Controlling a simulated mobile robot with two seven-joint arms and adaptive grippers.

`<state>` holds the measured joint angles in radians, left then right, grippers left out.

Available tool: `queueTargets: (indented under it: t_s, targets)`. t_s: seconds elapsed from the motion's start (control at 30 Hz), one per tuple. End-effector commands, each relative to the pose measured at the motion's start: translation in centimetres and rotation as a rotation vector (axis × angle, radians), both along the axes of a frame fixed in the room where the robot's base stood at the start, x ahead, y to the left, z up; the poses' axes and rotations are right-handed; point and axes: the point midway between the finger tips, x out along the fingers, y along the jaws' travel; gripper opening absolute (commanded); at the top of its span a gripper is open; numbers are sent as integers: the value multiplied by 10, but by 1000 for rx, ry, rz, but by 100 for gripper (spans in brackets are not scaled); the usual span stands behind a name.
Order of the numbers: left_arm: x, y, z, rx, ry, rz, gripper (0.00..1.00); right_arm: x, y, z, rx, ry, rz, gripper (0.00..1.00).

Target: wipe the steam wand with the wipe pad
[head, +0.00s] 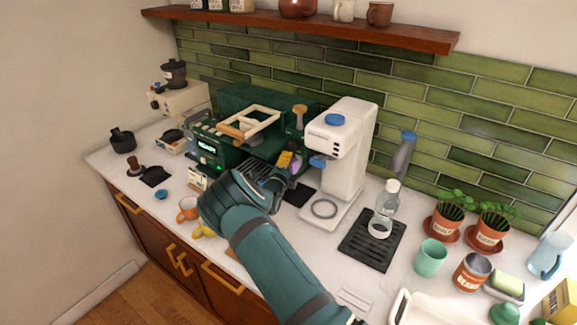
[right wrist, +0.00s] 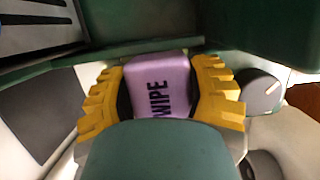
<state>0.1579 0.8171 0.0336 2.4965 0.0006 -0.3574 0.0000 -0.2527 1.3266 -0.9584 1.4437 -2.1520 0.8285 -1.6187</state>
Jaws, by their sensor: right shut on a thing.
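In the head view the right gripper (head: 289,162) is at the right front of the dark green espresso machine (head: 235,105), and a bit of the purple pad (head: 296,168) shows. I cannot make out the steam wand in either view, nor tell whether the pad touches it. My left gripper is not in view.
A white coffee maker (head: 342,150) stands just right of the gripper. A bottle (head: 386,212) stands on a black mat (head: 372,252). A dark knob (right wrist: 258,92) shows close to the right finger.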

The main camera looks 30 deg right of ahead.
Motion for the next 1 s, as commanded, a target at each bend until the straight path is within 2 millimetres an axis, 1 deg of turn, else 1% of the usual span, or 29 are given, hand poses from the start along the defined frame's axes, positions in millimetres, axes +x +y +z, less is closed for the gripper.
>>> queueTargets:
  t_s: [0.03,0.1,0.4,0.7,1.0]
  targets:
    - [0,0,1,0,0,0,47,1,0,4,-5,-4,2,25]
    - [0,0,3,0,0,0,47,0,4,5,-5,-4,3,25]
    - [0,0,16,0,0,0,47,-11,29,3,-3,-1,2,25]
    - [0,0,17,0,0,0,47,-21,52,2,-2,-1,1,25]
    - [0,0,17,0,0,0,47,-23,55,1,-2,-1,0,25]
